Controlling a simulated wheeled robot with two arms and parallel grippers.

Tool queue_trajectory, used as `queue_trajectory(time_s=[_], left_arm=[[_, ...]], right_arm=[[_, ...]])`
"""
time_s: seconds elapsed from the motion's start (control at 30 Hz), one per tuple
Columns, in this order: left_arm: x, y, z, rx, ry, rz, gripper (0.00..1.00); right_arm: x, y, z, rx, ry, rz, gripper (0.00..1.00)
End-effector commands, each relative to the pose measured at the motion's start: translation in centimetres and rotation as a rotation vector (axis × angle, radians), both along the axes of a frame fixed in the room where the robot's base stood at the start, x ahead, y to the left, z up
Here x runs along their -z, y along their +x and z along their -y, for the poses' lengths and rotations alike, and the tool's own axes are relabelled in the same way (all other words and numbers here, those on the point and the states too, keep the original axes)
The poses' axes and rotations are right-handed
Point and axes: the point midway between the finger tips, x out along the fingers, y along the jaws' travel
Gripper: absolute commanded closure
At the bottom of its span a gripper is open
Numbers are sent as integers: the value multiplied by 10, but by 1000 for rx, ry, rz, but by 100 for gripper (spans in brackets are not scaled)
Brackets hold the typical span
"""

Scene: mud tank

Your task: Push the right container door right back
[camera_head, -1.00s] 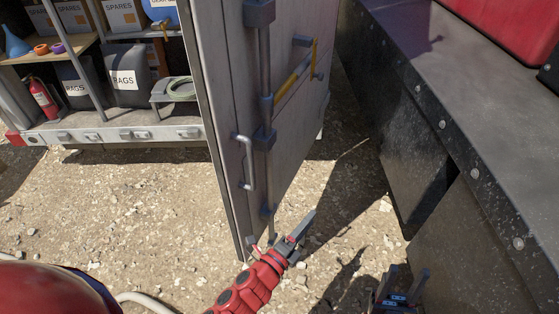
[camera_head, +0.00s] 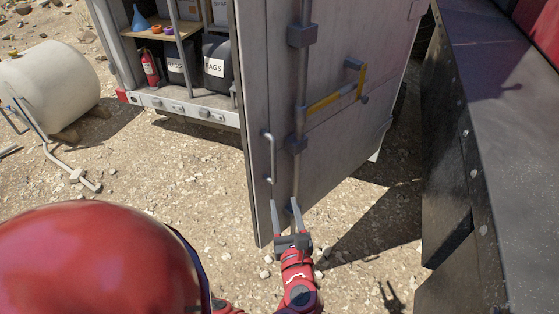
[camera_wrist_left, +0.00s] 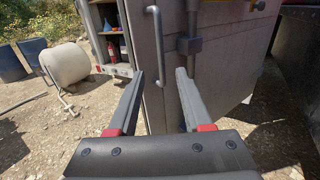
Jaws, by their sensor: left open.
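The right container door (camera_head: 355,120) is a grey metal panel standing partly open, with its free edge toward me. It carries a grey grab handle (camera_head: 268,157), a vertical lock rod (camera_head: 300,90) and a yellow-grey latch lever (camera_head: 335,95). My left gripper (camera_head: 284,203) is open and empty, in front of the lower part of the door near its free edge. In the left wrist view the door (camera_wrist_left: 228,70) and its handle (camera_wrist_left: 155,45) show beyond the open fingers (camera_wrist_left: 160,80). I cannot tell whether a finger touches the door. My right gripper is not in view.
Inside the container are shelves, a fire extinguisher (camera_head: 150,68) and black bins labelled RAGS (camera_head: 217,65). A dark metal tank wall (camera_head: 480,150) stands close on the right, with a gravel gap (camera_head: 385,215) between. A white cylindrical tank (camera_head: 48,85) lies at left.

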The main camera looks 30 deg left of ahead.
Motion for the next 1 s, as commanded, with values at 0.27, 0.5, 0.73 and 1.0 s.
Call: queue_trajectory(time_s=[0.27,0.5,0.73,1.0], left_arm=[[-2,16,-16,0,5,1,50],[-2,42,-43,-7,-1,-2,50],[-4,78,-77,-8,-3,0,50],[-3,113,-108,-2,0,1,50]], right_arm=[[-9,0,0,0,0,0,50],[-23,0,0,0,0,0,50],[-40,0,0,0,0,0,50],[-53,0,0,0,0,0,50]])
